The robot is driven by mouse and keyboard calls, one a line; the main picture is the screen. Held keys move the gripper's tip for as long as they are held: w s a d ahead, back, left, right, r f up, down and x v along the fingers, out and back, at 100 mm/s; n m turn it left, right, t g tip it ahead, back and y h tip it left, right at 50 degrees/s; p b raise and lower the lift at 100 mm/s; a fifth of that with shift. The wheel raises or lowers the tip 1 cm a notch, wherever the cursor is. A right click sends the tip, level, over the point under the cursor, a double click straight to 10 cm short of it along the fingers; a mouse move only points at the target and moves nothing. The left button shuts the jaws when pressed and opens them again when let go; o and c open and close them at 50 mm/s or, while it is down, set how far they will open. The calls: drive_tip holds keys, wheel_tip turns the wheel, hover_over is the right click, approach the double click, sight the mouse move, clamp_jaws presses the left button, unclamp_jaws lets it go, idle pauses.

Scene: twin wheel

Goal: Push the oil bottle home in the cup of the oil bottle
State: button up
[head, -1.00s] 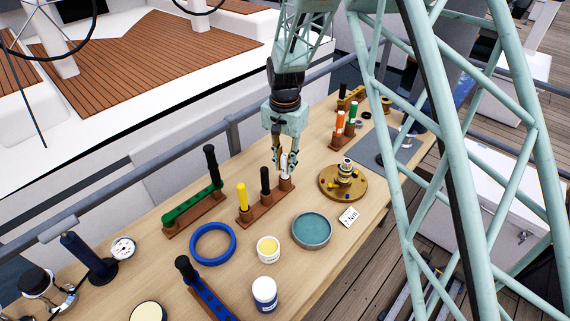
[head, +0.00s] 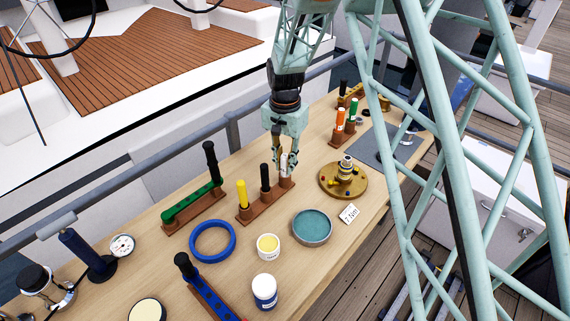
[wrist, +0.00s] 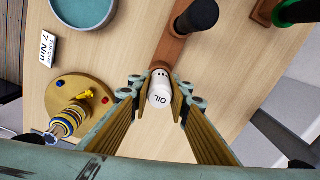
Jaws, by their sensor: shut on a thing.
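The oil bottle (wrist: 159,95) is white with a dark "OIL" label, and it also shows as a white sliver in the head view (head: 284,164). My gripper (head: 285,163) is shut on it from both sides, pointing down. In the wrist view the fingers (wrist: 160,92) flank the bottle. The bottle stands roughly upright over the brown cup (head: 286,182) at the right end of a wooden rack (head: 262,210). Its lower end is hidden by the fingers and cup, so I cannot tell how deep it sits.
The same rack holds a yellow-handled tool (head: 242,194) and a black-handled one (head: 265,178). A brass flange (head: 343,181) stands close to the right. A teal dish (head: 312,226) and a torque card (head: 349,214) lie in front. A green rack (head: 193,204) is at left.

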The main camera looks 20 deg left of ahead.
drive_tip(key=o, duration=1)
drive_tip(key=shift+r, duration=5.95)
drive_tip(key=shift+d, duration=0.1)
